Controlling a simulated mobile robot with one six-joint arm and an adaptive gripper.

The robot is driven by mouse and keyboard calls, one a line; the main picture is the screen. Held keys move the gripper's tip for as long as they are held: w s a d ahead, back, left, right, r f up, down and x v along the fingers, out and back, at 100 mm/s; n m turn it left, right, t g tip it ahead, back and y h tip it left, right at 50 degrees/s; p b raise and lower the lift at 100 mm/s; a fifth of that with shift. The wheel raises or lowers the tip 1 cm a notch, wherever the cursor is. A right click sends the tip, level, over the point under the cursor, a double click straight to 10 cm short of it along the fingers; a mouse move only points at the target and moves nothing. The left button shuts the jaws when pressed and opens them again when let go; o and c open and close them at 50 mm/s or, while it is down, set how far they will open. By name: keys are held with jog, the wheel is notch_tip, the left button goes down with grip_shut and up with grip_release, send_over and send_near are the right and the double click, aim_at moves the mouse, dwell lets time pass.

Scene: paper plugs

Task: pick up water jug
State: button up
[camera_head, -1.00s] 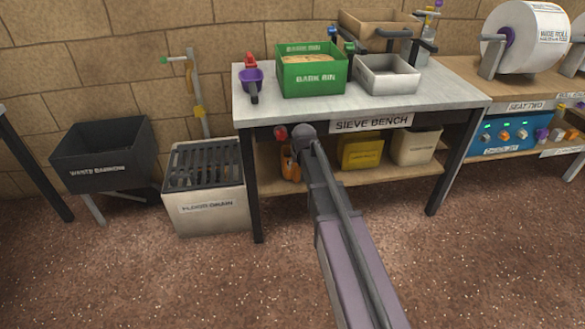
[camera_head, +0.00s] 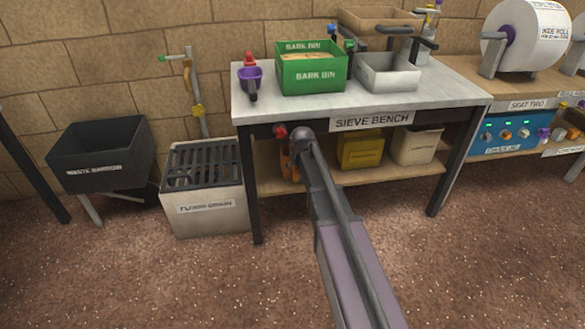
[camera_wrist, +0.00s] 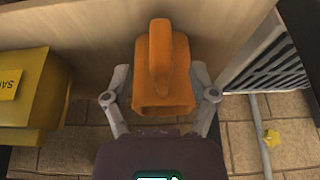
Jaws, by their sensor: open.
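An orange jug with a thick handle, which I take to be the water jug, stands on the lower shelf (camera_head: 335,176) of the sieve bench. In the head view the jug (camera_head: 287,166) is partly hidden by my arm. In the wrist view the jug (camera_wrist: 176,88) lies straight ahead, its handle toward the camera. My gripper (camera_wrist: 161,88) is open, with one finger on each side of the jug. Gaps show between the fingers and the jug's sides. The fingers are hard to make out in the head view.
A yellow box (camera_head: 360,150) and a beige box (camera_head: 416,146) share the shelf; the yellow box also shows left in the wrist view (camera_wrist: 32,95). The bench top (camera_head: 300,107) is above. A floor drain (camera_head: 205,208) and a dark barrow (camera_head: 102,160) stand left.

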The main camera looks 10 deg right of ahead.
aim_at(296, 173)
jog(key=shift+b+x, duration=1.9)
jog(key=shift+x, duration=0.45)
jog(key=shift+r, duration=0.1)
grip_shut()
